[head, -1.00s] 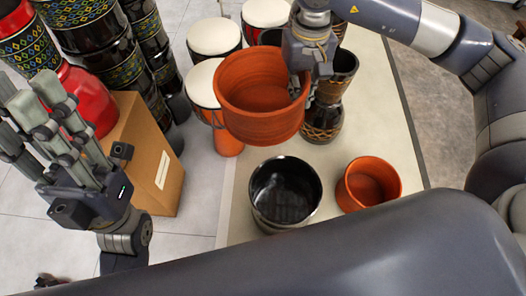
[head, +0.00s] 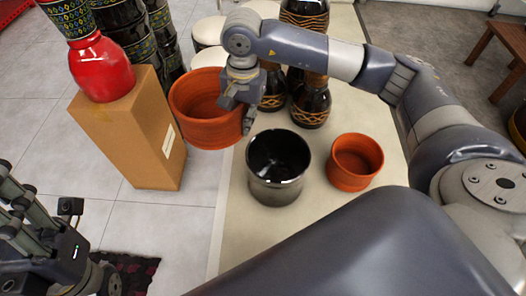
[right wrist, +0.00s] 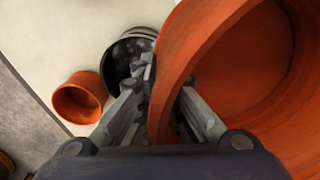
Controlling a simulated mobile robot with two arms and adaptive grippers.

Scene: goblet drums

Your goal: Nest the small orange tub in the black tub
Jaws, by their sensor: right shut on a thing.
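The small orange tub (head: 355,162) stands upright on the pale mat, right of the black tub (head: 278,170) and apart from it. The black tub is upright, glossy and empty. My right gripper (head: 243,108) is shut on the right wall of a large orange tub (head: 207,112), held in the air left of and behind the black tub. In the right wrist view the fingers pinch the large tub's wall (right wrist: 190,60); the small orange tub (right wrist: 80,98) and part of the black tub (right wrist: 125,62) show beyond. My left gripper (head: 25,225) is partly in view at lower left, its opening unclear.
A cardboard box (head: 135,130) with a red drum (head: 103,70) on it stands at left. Dark drums (head: 312,100) and pale-topped drums (head: 208,33) stand at the back of the mat (head: 235,225). The mat's front part is clear.

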